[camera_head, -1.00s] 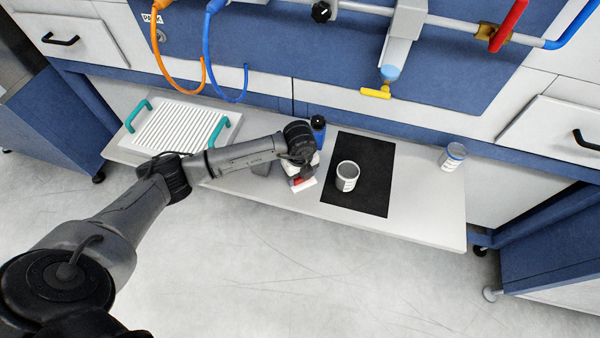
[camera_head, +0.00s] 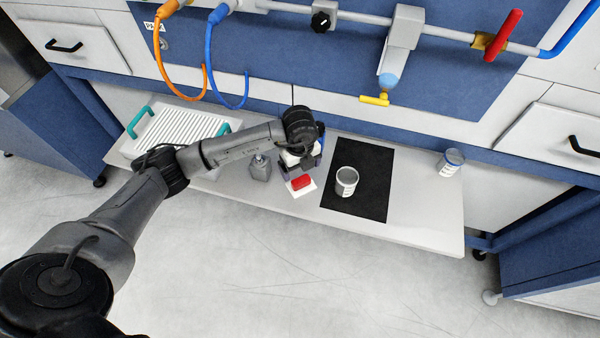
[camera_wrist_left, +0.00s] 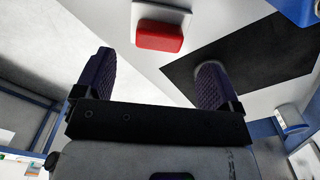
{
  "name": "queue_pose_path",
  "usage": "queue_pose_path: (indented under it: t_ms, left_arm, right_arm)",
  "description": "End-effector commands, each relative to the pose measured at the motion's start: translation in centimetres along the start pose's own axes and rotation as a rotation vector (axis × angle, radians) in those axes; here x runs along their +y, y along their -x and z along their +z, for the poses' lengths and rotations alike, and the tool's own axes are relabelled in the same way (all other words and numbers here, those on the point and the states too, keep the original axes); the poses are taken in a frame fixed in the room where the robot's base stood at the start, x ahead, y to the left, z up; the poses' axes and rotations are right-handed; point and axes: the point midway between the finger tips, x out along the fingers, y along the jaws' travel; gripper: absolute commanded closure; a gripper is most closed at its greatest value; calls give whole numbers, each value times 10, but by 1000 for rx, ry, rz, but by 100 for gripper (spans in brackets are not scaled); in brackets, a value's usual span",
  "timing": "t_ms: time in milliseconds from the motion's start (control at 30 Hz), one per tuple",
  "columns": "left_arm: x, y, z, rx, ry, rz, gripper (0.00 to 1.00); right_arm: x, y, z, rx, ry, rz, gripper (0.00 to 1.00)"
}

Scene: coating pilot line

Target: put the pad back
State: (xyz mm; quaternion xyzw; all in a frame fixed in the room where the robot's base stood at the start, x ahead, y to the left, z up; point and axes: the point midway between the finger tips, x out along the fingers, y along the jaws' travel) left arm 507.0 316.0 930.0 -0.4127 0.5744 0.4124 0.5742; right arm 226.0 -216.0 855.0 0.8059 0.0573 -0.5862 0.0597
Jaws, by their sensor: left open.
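A small red pad (camera_head: 302,182) lies on a white square (camera_head: 294,193) on the bench shelf, left of the black mat. In the left wrist view the red pad (camera_wrist_left: 158,37) sits just beyond my fingertips, on the white square (camera_wrist_left: 168,14). My left gripper (camera_head: 301,163) is open and empty, behind the pad and apart from it in the head view. Its two dark fingers stand wide apart in the left wrist view (camera_wrist_left: 152,75). My right gripper is in neither view.
A grey can (camera_head: 346,182) stands on the black mat (camera_head: 372,202). A grey block with a knob (camera_head: 260,170) stands left of the pad. A ribbed white tray with teal handles (camera_head: 180,129) is farther left; a lidded jar (camera_head: 451,162) is at right. Pipes run above.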

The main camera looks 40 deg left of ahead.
Motion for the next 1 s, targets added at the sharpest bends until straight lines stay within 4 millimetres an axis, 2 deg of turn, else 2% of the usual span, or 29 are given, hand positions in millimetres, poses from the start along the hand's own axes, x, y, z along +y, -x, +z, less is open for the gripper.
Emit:
queue_pose_path:
  t_ms: [100,300,567,667,767,867,900,1000]
  left_arm:
    - [0,21,0,-1,0,-2,11]
    - [0,41,0,-1,1,-1,11]
    - [0,49,-1,3,-2,-2,11]
    - [-3,44,-14,53,-41,-30,11]
    - [-10,35,-52,197,-138,-120,11]
    - [-18,32,-112,429,-263,-287,11]
    - [-20,36,-138,536,-305,-372,11]
    - [-23,58,-194,794,-355,-618,11]
  right_arm:
    - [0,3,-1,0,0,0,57]
    - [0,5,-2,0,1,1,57]
    - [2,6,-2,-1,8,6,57]
    - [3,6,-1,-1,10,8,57]
    - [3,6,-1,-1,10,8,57]
    - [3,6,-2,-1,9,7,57]
    - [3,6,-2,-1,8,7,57]
    - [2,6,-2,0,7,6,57]
